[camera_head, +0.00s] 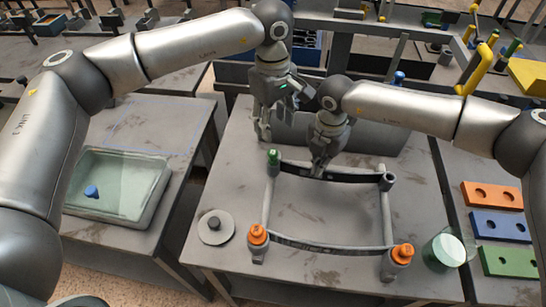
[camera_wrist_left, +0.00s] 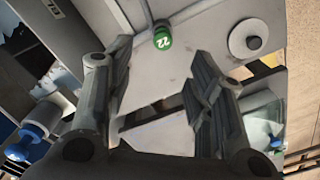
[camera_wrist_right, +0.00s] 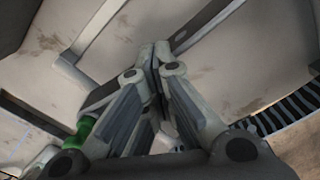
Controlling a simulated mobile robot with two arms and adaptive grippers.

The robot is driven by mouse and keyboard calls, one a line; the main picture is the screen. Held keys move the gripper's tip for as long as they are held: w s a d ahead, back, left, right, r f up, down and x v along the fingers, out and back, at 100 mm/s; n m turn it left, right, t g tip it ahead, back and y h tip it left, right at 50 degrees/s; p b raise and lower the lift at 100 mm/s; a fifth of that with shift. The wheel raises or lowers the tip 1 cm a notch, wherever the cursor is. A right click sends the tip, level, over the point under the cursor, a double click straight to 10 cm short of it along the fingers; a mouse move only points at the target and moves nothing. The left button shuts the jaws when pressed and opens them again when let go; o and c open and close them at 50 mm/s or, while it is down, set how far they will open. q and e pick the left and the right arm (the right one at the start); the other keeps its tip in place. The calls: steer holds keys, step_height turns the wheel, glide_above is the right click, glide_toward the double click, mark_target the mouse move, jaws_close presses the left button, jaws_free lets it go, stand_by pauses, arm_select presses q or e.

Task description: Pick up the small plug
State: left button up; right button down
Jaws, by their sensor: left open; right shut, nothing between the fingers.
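Several plug-like pieces show, and I cannot tell which is the small plug. A blue plug (camera_head: 91,191) lies in the clear-walled tray (camera_head: 150,217) at the left. A green cap marked 22 (camera_head: 272,157) stands on the rear left post of the grey frame (camera_head: 266,200); it also shows in the left wrist view (camera_wrist_left: 162,40). Two orange caps (camera_head: 257,234) (camera_head: 402,253) sit on the front posts. My left gripper (camera_head: 264,135) is open and empty behind the green cap. My right gripper (camera_head: 318,170) is shut and empty at the frame's rear dark bar (camera_wrist_right: 185,38); contact is unclear.
A round grey disc with a knob (camera_head: 215,226) lies left of the frame. A clear cylinder (camera_head: 444,250) stands at the right, near orange, blue and green two-hole blocks (camera_head: 501,226). A grey bin (camera_head: 375,136) is behind the grippers. The table inside the frame is bare.

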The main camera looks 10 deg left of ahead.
mark_target(273, 152)
arm_select(q)
step_height(273, 152, down, 6)
steer(key=shift+w+f, duration=0.1)
steer(key=shift+f, duration=0.1)
steer(key=shift+s+a+f, duration=0.1)
steer(key=shift+s+f, duration=0.05)
steer(key=shift+f, duration=1.25)
steer(key=shift+s+a+f, duration=0.1)
steer(key=shift+s+f, duration=0.05)
steer(key=shift+f, duration=1.2)
steer(key=shift+c, duration=0.5)
steer(key=c, duration=0.9)
